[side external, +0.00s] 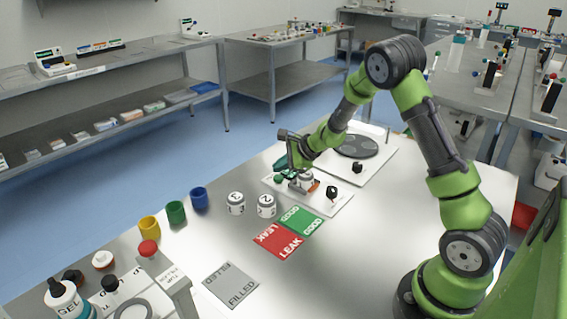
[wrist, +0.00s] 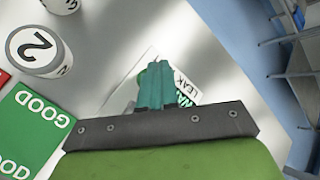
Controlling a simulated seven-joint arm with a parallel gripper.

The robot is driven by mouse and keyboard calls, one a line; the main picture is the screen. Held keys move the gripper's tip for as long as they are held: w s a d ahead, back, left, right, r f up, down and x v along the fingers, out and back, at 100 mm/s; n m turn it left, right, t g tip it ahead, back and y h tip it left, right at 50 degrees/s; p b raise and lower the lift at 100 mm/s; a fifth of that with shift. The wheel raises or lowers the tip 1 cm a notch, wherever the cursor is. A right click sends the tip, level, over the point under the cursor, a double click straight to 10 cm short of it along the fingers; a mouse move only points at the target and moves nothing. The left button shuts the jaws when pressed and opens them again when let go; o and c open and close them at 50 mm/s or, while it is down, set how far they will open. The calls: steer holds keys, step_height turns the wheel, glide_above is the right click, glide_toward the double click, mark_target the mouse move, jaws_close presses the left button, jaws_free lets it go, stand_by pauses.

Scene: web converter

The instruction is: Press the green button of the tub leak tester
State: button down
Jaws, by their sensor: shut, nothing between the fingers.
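The tub leak tester (side external: 338,203) is a white plate on the table with small fittings, an orange part and a black knob on it. A green button (side external: 279,178) shows at its left end. My gripper (side external: 279,164) is shut and empty, its teal fingers just above the green button in the side view; I cannot tell whether they touch it. In the wrist view, my shut fingers (wrist: 155,68) cover most of the tester, and a green edge, likely the button, shows beside the tips. A white LEAK label (wrist: 187,89) lies right of the fingers.
Two numbered white tubs (side external: 266,206) stand left of the tester. A green GOOD mat (side external: 303,220) and a red LEAK mat (side external: 278,241) lie in front. Blue, green and yellow cups (side external: 175,212) stand further left. A plate with a dark disc (side external: 357,146) lies behind.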

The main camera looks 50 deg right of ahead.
mark_target(281, 179)
steer(key=shift+r, duration=2.45)
steer(key=shift+s+a+f, duration=0.15)
steer(key=shift+s+f, duration=0.05)
steer(key=s+a+r+n, duration=0.5)
steer(key=s+n, duration=0.2)
steer(key=s, duration=0.2)
steer(key=s+a+r+n+g, duration=0.1)
steer(key=s+a+r+n, duration=0.4)
steer(key=s, duration=0.4)
steer(key=s+a+r+n, duration=0.5)
steer(key=s+a+n, duration=0.1)
steer(key=s+n, duration=0.2)
steer(key=shift+s+n+g, duration=0.3)
steer(key=shift+s+g, duration=0.1)
steer(key=shift+s, duration=0.25)
steer(key=c, duration=1.8)
jaws_free()
steer(key=shift+c, duration=0.2)
